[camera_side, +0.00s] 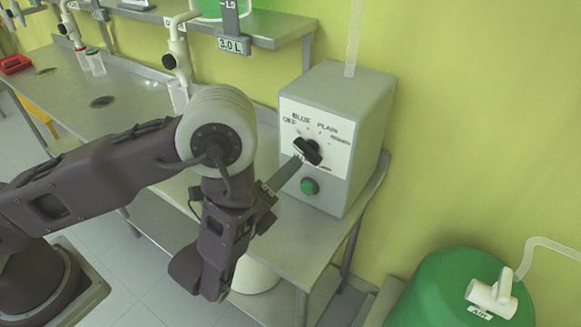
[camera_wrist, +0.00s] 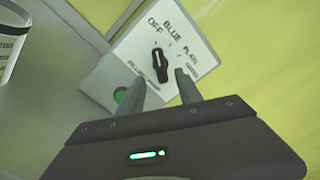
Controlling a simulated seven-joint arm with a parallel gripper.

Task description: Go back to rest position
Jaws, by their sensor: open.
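My gripper (camera_wrist: 162,92) is open in the wrist view, with its two fingers apart. The black knob (camera_wrist: 160,66) of the control box shows just beyond the fingertips, roughly between them; I cannot tell whether they touch it. In the side view my gripper (camera_side: 292,168) reaches right toward the box, its finger ends close to the black knob (camera_side: 307,151). The grey control box (camera_side: 358,110) has a white panel with printed words and a green button (camera_side: 309,186) below the knob.
The box stands on a steel table (camera_side: 300,245) against a yellow-green wall. A green tank (camera_side: 440,285) with a white valve (camera_side: 492,294) stands at lower right. A shelf (camera_side: 262,30) with a 3.0 L tag is above. Small bottles (camera_side: 95,62) stand at the far left.

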